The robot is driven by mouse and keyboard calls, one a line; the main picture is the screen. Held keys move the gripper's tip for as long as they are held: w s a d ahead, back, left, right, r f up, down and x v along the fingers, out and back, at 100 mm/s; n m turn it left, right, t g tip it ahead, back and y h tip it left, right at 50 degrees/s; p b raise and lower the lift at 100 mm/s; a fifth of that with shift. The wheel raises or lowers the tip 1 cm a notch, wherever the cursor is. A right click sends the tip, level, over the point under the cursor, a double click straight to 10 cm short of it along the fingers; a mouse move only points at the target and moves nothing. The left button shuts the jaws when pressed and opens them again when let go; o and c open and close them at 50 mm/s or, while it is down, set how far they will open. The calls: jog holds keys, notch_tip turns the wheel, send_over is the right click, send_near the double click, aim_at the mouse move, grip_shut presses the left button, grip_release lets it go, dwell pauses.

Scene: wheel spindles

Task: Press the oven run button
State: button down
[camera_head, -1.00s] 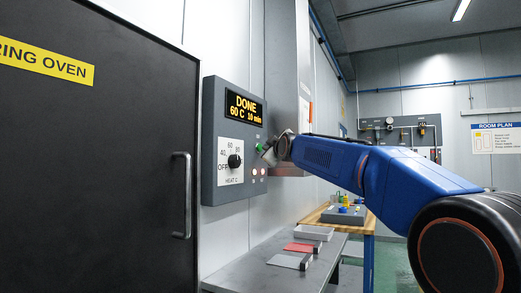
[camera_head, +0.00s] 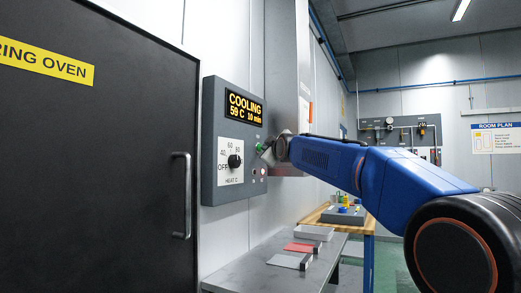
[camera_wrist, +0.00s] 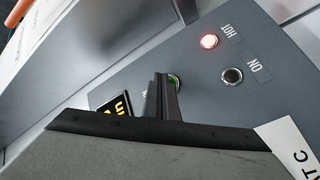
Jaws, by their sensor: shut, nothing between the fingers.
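The grey oven control panel (camera_head: 210,150) is on the wall right of the dark oven door (camera_head: 95,170). Its display (camera_head: 245,108) reads COOLING, 59 C, 10 min. The green button (camera_head: 259,147) is at the panel's right side; part of it shows in the wrist view (camera_wrist: 174,80) beside my fingertips. My gripper (camera_wrist: 166,88) is shut and empty, its tips at the button and partly hiding it. I cannot tell whether they touch or press it. The HOT lamp (camera_wrist: 209,41) glows red; the ON lamp (camera_wrist: 232,76) is dark.
The oven door handle (camera_head: 182,195) projects at the left. A grey bench (camera_head: 250,277) with trays is below, and a wooden table (camera_head: 315,217) stands farther back.

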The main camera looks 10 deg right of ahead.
dwell(0.4)
jog(key=shift+s+d, duration=0.4)
jog(key=shift+d, duration=0.2)
jog(key=shift+s+d, duration=0.1)
jog(key=shift+s+d, duration=0.7)
jog(key=shift+d, duration=0.25)
jog(key=shift+s+d, duration=0.7)
jog(key=shift+d, duration=0.25)
jog(key=s+d+f+m+g+h, duration=0.1)
jog(key=s+d+f+m+g, duration=0.2)
jog(key=s+f, duration=2.4)
jog(key=s+d+f+m+g+h, duration=0.1)
jog(key=s+d+f+m+g, duration=0.2)
jog(key=s+f, duration=2.4)
jog(key=f+m+g, duration=0.1)
jog(key=m+g, duration=0.4)
jog(key=g, duration=0.2)
jog(key=shift+s+f+g+h, duration=0.2)
jog(key=shift+f+g+h, duration=0.1)
jog(key=shift+f+g, duration=0.1)
